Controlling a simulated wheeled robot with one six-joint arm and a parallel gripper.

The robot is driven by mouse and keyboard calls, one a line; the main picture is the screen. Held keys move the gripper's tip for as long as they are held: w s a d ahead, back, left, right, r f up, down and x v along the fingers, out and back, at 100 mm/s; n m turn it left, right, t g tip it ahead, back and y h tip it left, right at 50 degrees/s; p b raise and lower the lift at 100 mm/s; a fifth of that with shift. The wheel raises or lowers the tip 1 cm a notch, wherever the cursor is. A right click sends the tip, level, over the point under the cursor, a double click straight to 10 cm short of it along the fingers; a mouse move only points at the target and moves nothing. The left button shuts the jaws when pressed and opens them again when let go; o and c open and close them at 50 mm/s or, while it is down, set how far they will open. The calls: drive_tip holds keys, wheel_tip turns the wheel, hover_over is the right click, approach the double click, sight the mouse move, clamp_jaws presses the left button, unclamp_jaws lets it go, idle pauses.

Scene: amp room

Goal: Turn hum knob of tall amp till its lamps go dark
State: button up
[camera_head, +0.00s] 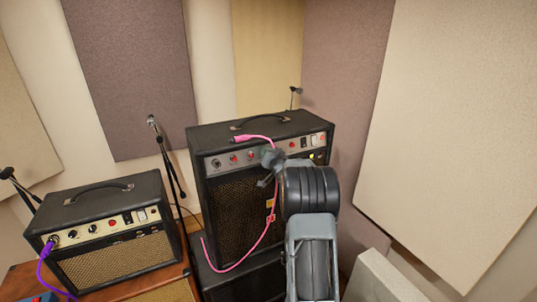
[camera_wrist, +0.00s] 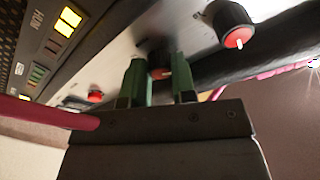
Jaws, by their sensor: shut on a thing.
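The tall amp (camera_head: 225,210) is a black cabinet with a silver control panel, standing right of the smaller amp. The wrist view shows a lamp strip (camera_wrist: 40,74) beside a partly legible label, with a bright yellow lamp (camera_wrist: 68,20) and dimmer ones.
Another knob with a red face (camera_wrist: 236,38) is close beside the fingers. A pink cable (camera_head: 268,225) hangs across the tall amp's front and passes near my gripper. A smaller amp (camera_head: 110,240) with a purple cable (camera_head: 42,268) stands left. A microphone stand (camera_head: 168,165) stands behind.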

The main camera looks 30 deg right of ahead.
drive_tip(key=o, duration=0.9)
drive_tip(key=s+a+n+y+b, duration=0.2)
drive_tip(key=s+n+b, duration=0.25)
drive_tip(key=s, duration=0.95)
drive_tip(key=shift+s+a+f+n+g+h+p, duration=0.15)
drive_tip(key=shift+s+a+f+g, duration=0.3)
drive_tip(key=shift+s+a+g, duration=2.1)
drive_tip(key=shift+s+a+f+n+g+h+p, duration=0.15)
drive_tip(key=shift+s+a+f+g, duration=0.55)
drive_tip(key=shift+a, duration=3.55)
drive_tip(key=shift+s+a+f+n+g+h+p, duration=0.15)
drive_tip(key=shift+s+a+g, duration=1.45)
drive_tip(key=shift+a, duration=1.8)
drive_tip(key=shift+s+t, duration=0.35)
